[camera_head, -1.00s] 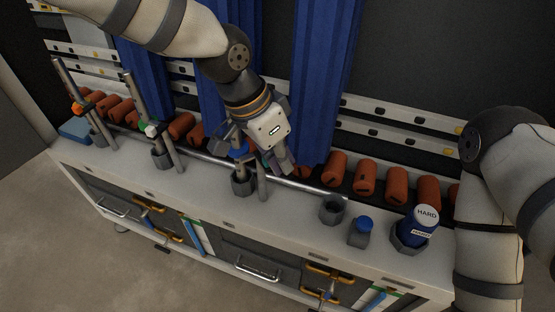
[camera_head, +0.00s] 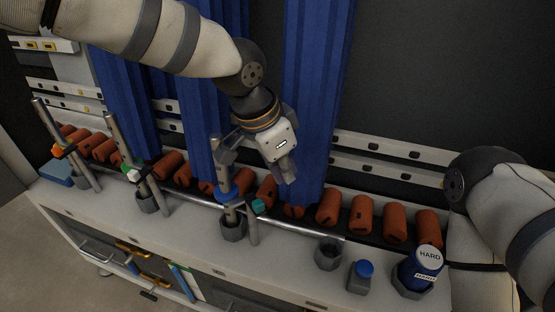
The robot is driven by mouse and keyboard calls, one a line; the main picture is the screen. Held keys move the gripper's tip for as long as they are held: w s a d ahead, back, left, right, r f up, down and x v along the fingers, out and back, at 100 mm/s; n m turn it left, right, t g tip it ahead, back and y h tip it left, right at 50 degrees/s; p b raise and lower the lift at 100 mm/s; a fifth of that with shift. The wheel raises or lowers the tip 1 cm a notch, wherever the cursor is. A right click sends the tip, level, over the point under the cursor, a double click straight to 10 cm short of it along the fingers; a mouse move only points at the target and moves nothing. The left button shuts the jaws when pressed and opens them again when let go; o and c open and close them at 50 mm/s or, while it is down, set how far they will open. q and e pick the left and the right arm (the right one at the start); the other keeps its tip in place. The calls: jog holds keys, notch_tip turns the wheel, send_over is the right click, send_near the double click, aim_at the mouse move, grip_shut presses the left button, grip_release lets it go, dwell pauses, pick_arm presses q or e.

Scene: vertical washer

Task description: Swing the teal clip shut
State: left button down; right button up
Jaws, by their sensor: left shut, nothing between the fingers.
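The teal clip (camera_head: 258,206) shows at the top of a thin grey rod, just right of a taller grey upright tube (camera_head: 218,165) with a blue collar (camera_head: 228,193). I cannot tell how far the clip is swung. The tube stands in a dark grey holder (camera_head: 233,226) on the bench. My left gripper (camera_head: 289,178) is above and to the right of the clip, pointing down. Its fingers are shut and empty, apart from the clip in the picture. My right arm shows at the right edge; its gripper is out of view.
Similar uprights carry an orange clip (camera_head: 64,150) and a white-and-green clip (camera_head: 133,174) at left. An empty holder (camera_head: 328,254), a blue-capped bottle (camera_head: 361,276) and a "HARD" canister (camera_head: 420,268) stand at right. Orange cylinders (camera_head: 361,214) line the back; blue curtains (camera_head: 312,100) hang behind.

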pick_arm(q)
jog(key=a+f, duration=0.1)
jog(key=f, duration=0.1)
jog(key=s+a+f+p, duration=0.1)
jog(key=shift+s+a+f, duration=0.2)
jog(key=shift+f, duration=0.15)
pick_arm(e)
jog(key=shift+w+r, duration=0.55)
jog(key=shift+s, duration=0.1)
